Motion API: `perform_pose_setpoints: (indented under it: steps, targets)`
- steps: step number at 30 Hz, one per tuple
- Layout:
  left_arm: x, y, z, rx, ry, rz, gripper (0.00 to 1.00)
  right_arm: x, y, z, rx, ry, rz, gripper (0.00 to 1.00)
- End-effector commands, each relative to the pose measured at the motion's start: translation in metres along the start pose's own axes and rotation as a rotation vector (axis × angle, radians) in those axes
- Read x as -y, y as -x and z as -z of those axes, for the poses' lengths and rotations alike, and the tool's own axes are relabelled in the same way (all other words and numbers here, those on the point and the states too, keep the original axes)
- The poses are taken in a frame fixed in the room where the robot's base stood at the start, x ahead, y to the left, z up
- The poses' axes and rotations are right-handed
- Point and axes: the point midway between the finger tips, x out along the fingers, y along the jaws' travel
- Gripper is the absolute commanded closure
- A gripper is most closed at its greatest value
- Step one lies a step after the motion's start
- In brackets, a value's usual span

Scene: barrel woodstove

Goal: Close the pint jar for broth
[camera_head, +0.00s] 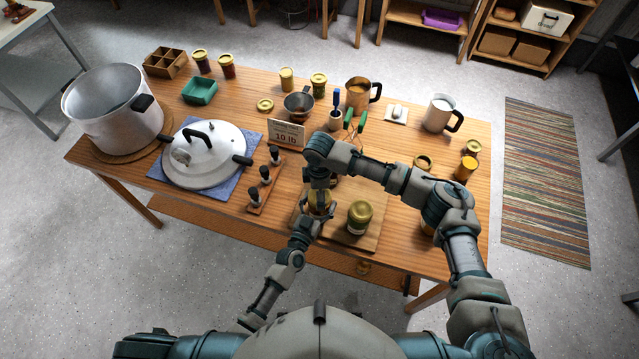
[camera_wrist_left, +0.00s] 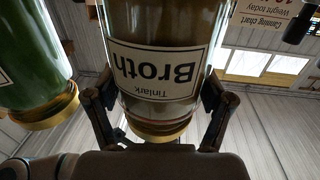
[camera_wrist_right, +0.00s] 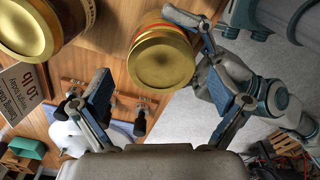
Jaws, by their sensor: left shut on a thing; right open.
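The broth pint jar (camera_wrist_left: 160,75), with a white "Broth" label and a gold lid (camera_wrist_left: 160,131) on its mouth, is held upright in my left gripper (camera_wrist_left: 155,88). I cannot tell how tight the lid is. In the head view the jar (camera_head: 319,201) is partly covered by my arms. My right gripper (camera_wrist_right: 160,78) is open above the jar. Its fingers are on either side of the gold lid (camera_wrist_right: 161,57) in the right wrist view, with nothing gripped. A green-filled jar with a gold lid (camera_head: 360,212) stands just to the right on the board.
A wooden board (camera_head: 375,232) lies under the jars. A "10 lb" card (camera_head: 287,134) stands behind. Jars, mugs and a saucepan (camera_head: 299,103) occupy the far side.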

Motion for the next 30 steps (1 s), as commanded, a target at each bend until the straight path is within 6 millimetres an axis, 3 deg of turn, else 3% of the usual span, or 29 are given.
perform_pose_setpoints:
  steps: [13, 18, 21, 30]
  targets:
    - [-0.0005, 0.0001, -0.0002, 0.001, 0.001, -0.001, 1.00, 0.0000, -0.0109, 0.0000, 0.000, 0.000, 0.000, 0.01]
    - [-0.0005, 0.0000, -0.0002, 0.001, 0.001, -0.001, 1.00, 0.0000, -0.0108, 0.0000, 0.000, 0.000, 0.000, 0.44]
    - [-0.0006, 0.0000, -0.0002, 0.001, 0.001, -0.001, 1.00, -0.0003, -0.0108, -0.0001, 0.000, 0.000, -0.001, 0.64]
    - [-0.0010, 0.0000, -0.0001, 0.000, 0.000, -0.002, 1.00, -0.0008, -0.0111, -0.0006, 0.001, -0.019, -0.002, 0.64]
